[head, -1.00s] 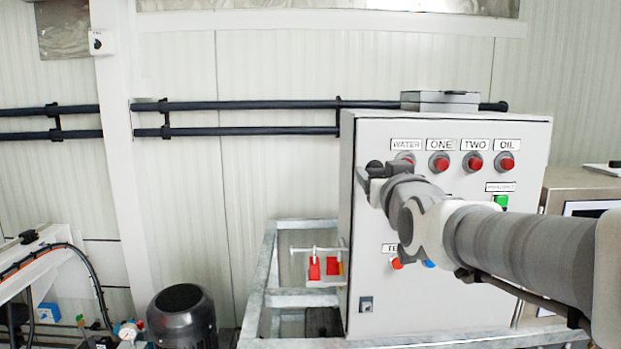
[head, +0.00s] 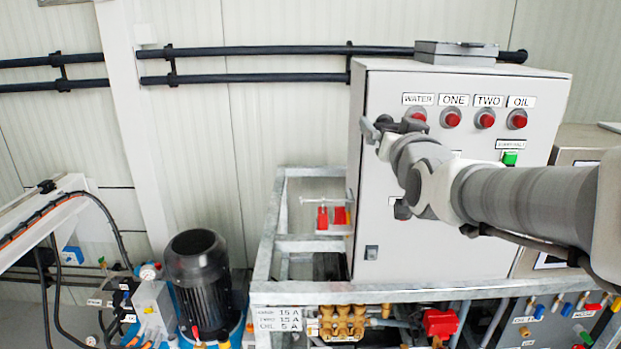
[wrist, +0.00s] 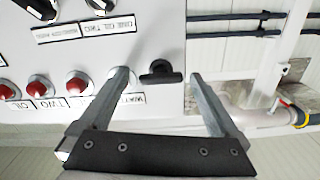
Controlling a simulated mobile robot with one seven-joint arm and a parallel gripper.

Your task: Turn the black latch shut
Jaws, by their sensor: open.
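The black latch (wrist: 160,73) is on the light grey cabinet door near its edge, in the wrist view. Its bar lies crosswise in that picture, and a rounded part stands at its middle. My gripper (wrist: 158,77) is open, with one finger on each side of the latch. A gap shows between the latch and each finger, and I cannot tell whether either touches the door. In the head view my gripper (head: 388,125) is at the cabinet's upper left edge, below the WATER label. There it largely hides the latch.
The cabinet (head: 445,255) stands on a galvanised frame (head: 262,245). Red buttons (head: 485,120) line its upper door, right of my gripper. A smaller grey lock (head: 372,252) is lower on the door. A black motor (head: 197,275) and brass valves (head: 343,322) are below.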

